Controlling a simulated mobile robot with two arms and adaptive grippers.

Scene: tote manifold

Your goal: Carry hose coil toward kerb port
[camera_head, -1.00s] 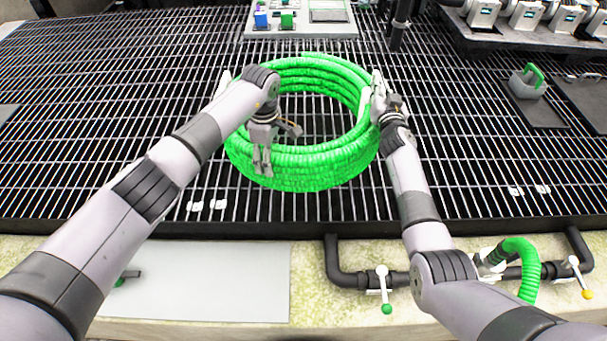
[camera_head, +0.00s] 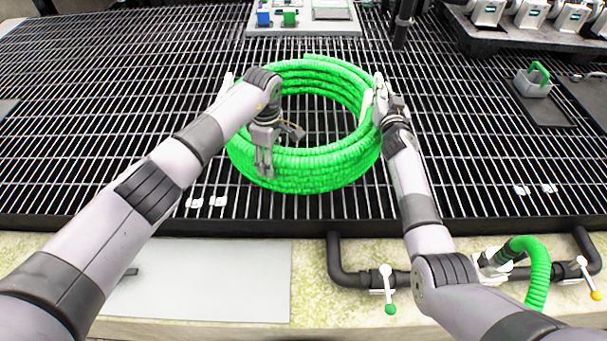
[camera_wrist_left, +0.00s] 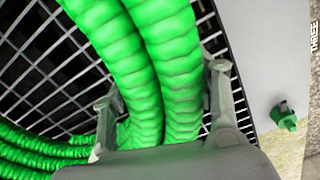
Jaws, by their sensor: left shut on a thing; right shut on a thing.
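A large bright green hose coil (camera_head: 322,168) sits in front of me over the dark grating. I cannot tell whether it touches the bars. My left gripper (camera_head: 264,165) is at the coil's near left side; in the left wrist view its two fingers (camera_wrist_left: 165,110) straddle the green strands (camera_wrist_left: 170,60) and are shut on them. My right gripper (camera_head: 380,100) is shut on the coil's right side, next to a white piece; its fingertips are partly hidden. A black pipe with a short green hose (camera_head: 535,270) runs along the kerb (camera_head: 312,275); I cannot tell which fitting is the kerb port.
The grating (camera_head: 130,90) is mostly clear around the coil. A panel with blue and green blocks (camera_head: 305,20) stands behind it. A grey container with a green handle (camera_head: 533,82) is at right. A green-tipped valve (camera_head: 386,285) and a pale plate (camera_head: 210,280) lie near the kerb.

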